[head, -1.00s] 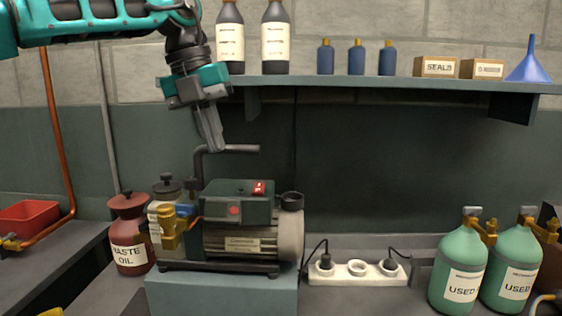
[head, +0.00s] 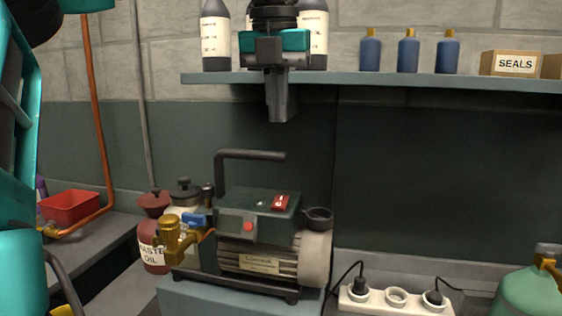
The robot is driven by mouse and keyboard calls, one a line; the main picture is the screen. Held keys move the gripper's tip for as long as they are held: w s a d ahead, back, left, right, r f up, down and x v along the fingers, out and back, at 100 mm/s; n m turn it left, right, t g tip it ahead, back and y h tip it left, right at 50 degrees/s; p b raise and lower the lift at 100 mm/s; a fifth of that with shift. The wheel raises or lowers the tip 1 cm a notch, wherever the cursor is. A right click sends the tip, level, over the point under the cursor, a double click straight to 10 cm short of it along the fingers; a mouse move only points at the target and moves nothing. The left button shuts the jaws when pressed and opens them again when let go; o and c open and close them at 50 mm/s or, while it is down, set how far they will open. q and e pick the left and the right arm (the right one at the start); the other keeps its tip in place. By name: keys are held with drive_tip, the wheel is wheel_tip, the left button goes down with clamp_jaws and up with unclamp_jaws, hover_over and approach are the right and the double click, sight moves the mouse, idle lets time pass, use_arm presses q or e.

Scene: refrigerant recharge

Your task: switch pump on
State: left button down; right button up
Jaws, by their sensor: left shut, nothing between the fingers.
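The vacuum pump (head: 262,243) stands on a blue-grey block (head: 235,302) left of the picture's middle. It has a dark green top box, a black handle (head: 250,155), and a ribbed motor with a label. A red rocker switch (head: 280,202) sits on top of the box, with a round red button (head: 248,226) on the box's front. My left gripper (head: 280,118) points straight down above the pump, over the switch and clear of it. Its fingers are together and empty. My right gripper is out of view.
A shelf (head: 400,82) with dark bottles, blue bottles and a SEALS box (head: 512,63) runs behind my gripper. A power strip (head: 396,299) lies right of the pump. Brass fittings (head: 172,240) and a waste oil jug (head: 153,235) stand at its left. A green cylinder (head: 530,292) is at far right.

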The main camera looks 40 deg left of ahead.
sight(281, 197)
use_arm(q)
drive_tip(key=f, duration=0.4)
drive_tip(key=w+f, duration=0.1)
drive_tip(key=f, duration=0.4)
drive_tip(key=a+f+b, duration=0.1)
drive_tip(key=f, duration=0.3)
drive_tip(key=shift+w+f, duration=0.35)
drive_tip(key=shift+w, duration=0.05)
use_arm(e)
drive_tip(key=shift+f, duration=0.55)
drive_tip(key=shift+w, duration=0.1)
